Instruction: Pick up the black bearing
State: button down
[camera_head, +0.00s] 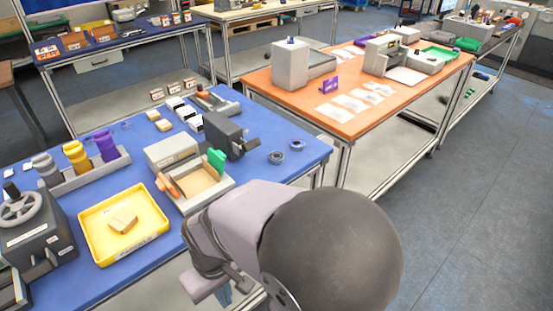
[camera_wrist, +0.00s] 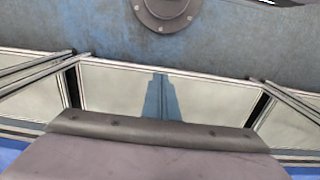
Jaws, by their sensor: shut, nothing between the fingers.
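Two small ring-shaped parts lie flat on the blue table near its right edge in the head view. My gripper (camera_wrist: 161,76) shows in the wrist view as narrow blue fingers, closed together and empty. It points at the floor and metal frames, away from the rings. In the head view my arm hides most of it at the blue table's front edge.
A dark scanner-like device (camera_head: 226,136) stands left of the rings, with a wooden-floored box (camera_head: 202,184) before it. A yellow tray (camera_head: 97,212) holds a small tan block (camera_head: 123,222). An orange-topped table (camera_head: 272,93) stands behind right. The table around the rings is clear.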

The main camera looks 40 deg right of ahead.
jog(key=c, duration=1)
grip_release()
